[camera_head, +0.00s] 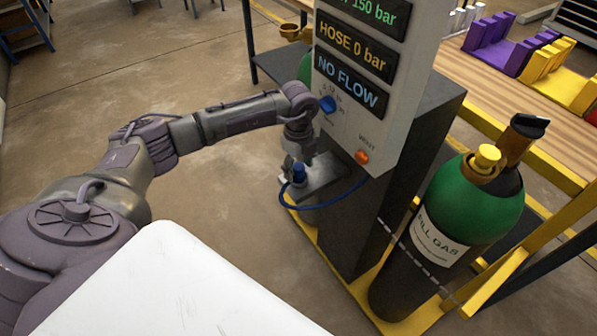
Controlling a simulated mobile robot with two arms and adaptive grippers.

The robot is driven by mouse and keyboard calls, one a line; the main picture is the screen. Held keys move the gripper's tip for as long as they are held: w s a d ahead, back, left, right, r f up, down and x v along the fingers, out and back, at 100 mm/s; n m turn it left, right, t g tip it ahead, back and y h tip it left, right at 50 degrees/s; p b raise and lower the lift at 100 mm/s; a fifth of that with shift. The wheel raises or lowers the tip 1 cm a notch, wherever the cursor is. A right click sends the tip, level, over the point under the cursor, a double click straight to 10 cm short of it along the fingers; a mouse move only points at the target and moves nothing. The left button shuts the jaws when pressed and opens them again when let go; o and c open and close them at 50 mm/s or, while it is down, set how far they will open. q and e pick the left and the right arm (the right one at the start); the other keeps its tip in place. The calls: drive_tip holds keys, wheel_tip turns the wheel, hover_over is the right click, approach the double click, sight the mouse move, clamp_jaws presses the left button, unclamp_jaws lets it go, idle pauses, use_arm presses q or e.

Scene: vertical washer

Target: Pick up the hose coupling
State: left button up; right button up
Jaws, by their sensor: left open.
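The hose coupling (299,174) is a small blue cylinder at the middle of the head view. My right gripper is not in view.
The white panel (350,130) reads "HOSE 0 bar" and "NO FLOW". It has a blue knob (327,104) and an orange vent button (362,157). A green-topped fill gas cylinder (465,205) stands at right in a yellow frame (497,283). The floor at left is open.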

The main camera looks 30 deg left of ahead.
use_arm(q)
drive_tip(key=c, duration=1.2)
clamp_jaws()
drive_tip(key=shift+r, duration=0.1)
